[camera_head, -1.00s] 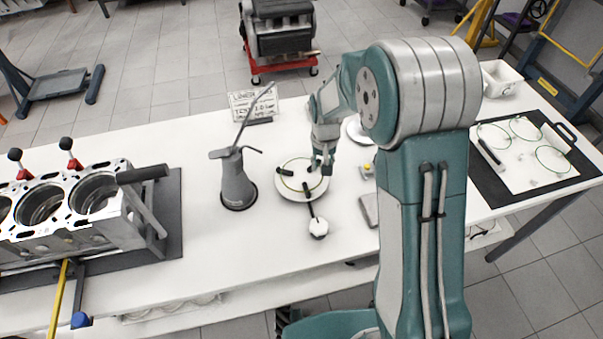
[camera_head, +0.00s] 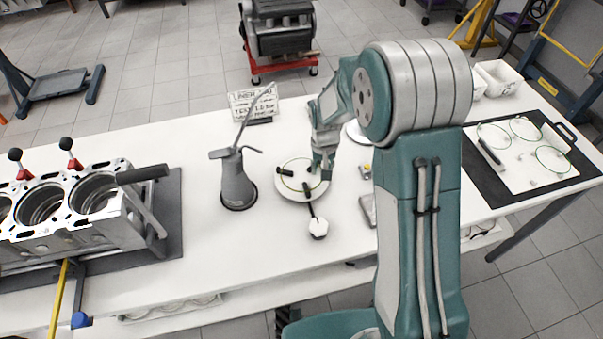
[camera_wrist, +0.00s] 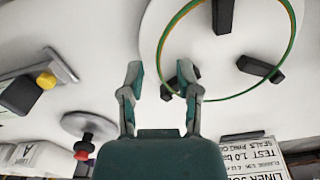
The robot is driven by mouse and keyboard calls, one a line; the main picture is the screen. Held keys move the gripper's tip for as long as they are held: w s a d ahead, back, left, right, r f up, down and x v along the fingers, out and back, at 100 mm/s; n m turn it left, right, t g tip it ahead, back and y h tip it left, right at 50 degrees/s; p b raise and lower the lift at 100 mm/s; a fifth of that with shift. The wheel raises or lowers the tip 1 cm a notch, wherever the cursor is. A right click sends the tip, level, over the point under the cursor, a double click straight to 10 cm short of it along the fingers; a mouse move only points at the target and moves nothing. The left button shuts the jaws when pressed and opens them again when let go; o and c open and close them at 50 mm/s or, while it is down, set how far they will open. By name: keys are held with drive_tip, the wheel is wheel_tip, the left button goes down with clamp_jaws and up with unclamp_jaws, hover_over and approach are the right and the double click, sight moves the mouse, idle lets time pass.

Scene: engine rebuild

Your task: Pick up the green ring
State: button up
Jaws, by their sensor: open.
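The green ring (camera_wrist: 287,58) lies on a round white plate (camera_wrist: 200,45) with several black blocks, the ring passing over or against them. In the head view the ring (camera_head: 283,182) and plate (camera_head: 290,197) are on the bench, and my gripper (camera_head: 319,172) is at the plate's right part, hiding some of the ring. In the wrist view my gripper (camera_wrist: 159,75) is open and empty. The ring's left edge runs between its two fingertips in the picture. I cannot tell the height of the fingertips above the ring.
An engine block (camera_head: 90,212) is at far left. A white board (camera_head: 520,165) with several thin rings lies right.

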clamp_jaws()
drive_tip(key=shift+r, duration=0.1)
